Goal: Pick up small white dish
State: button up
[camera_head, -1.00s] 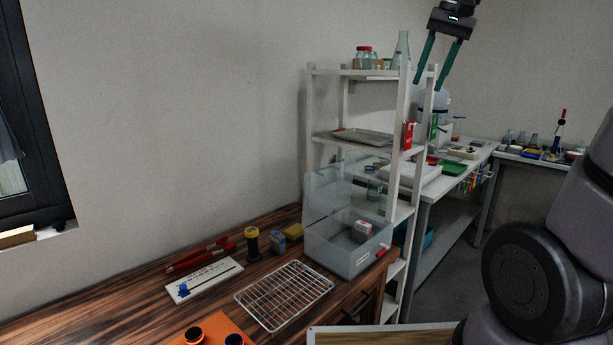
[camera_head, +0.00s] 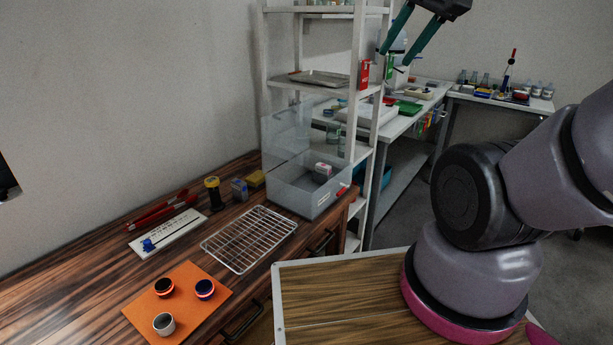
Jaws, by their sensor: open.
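A small white dish (camera_head: 164,324), round and cup-like with a grey-dark inside, stands upright on an orange mat (camera_head: 190,322) on the wooden bench at the lower left. Two dark-topped round pieces with orange sides share the mat: one (camera_head: 164,287) behind the dish and another (camera_head: 205,288) to its right. My gripper (camera_head: 394,57) is at the top of the view, its two teal fingers apart with nothing between them. It is high up and far from the dish, in front of the shelf area in the picture.
A wire rack (camera_head: 249,239) lies beyond the mat, with a clear open bin (camera_head: 313,196) behind it. A white card (camera_head: 166,233), red tools (camera_head: 160,210) and a black-yellow jar (camera_head: 213,193) line the bench back. A white shelf (camera_head: 357,130) stands behind. The bench's left front is bare.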

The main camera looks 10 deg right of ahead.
aim_at(163, 324)
jog(key=k+u, duration=0.2)
jog(key=u, duration=1.25)
jog(key=i+j, duration=0.05)
